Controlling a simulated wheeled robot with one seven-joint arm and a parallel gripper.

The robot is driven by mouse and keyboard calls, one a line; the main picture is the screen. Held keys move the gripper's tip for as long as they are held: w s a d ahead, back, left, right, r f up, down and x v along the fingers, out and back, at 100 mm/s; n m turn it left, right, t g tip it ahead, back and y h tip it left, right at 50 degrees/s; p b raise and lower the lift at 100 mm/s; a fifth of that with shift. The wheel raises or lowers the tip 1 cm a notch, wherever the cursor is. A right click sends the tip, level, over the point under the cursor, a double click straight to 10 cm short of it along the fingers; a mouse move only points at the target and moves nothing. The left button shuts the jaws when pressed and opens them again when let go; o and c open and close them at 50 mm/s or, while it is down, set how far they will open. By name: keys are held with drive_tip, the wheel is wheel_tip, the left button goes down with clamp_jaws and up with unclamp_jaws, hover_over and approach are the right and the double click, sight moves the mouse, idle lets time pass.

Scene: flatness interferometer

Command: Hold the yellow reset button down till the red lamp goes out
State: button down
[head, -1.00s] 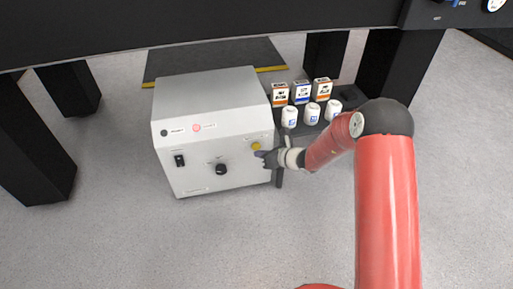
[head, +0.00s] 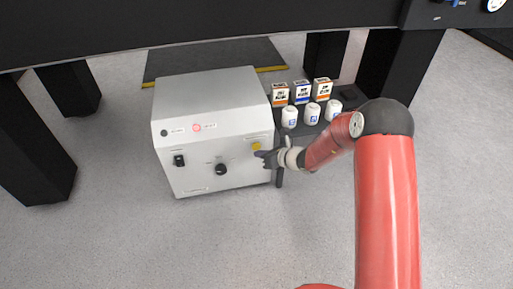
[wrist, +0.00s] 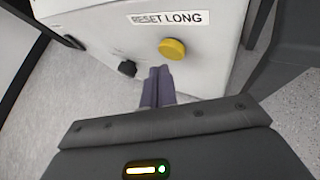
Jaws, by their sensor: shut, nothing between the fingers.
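The yellow reset button (head: 256,146) is on the front of a light grey box (head: 210,100), near its right edge. In the wrist view the button (wrist: 172,49) sits under a label reading "RESET LONG". My gripper (head: 258,154) is shut and empty, its fingertips just below the button in the head view. In the wrist view the closed fingers (wrist: 160,72) point at the panel just below and left of the button, and they do not cover it. Whether they touch the panel is unclear. The red lamp (head: 197,128) at the box's upper front looks pinkish red.
The box front also has a black knob (head: 221,169), a black switch (head: 179,160) and a dark round lamp (head: 164,132). Several small cartons and white jars (head: 312,114) stand right of the box, near my arm. Dark table legs (head: 68,88) stand around. The floor in front is clear.

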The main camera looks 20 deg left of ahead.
drive_tip(key=shift+w, duration=0.1)
idle(0.3)
drive_tip(key=shift+w+a, duration=0.25)
drive_tip(key=shift+w, duration=0.05)
drive_tip(key=shift+w+a, duration=0.2)
drive_tip(key=shift+w, duration=0.15)
idle(2.1)
drive_tip(key=shift+s, duration=0.1)
idle(1.0)
drive_tip(key=shift+s+d+b, duration=0.45)
drive_tip(key=shift+s+b, duration=0.15)
drive_tip(key=shift+s, duration=0.05)
drive_tip(key=s+d, duration=0.1)
drive_tip(key=s+b, duration=0.1)
drive_tip(key=s, duration=0.1)
drive_tip(key=s+d+b, duration=0.1)
drive_tip(key=shift+s+d, duration=0.15)
drive_tip(key=shift+d, duration=0.15)
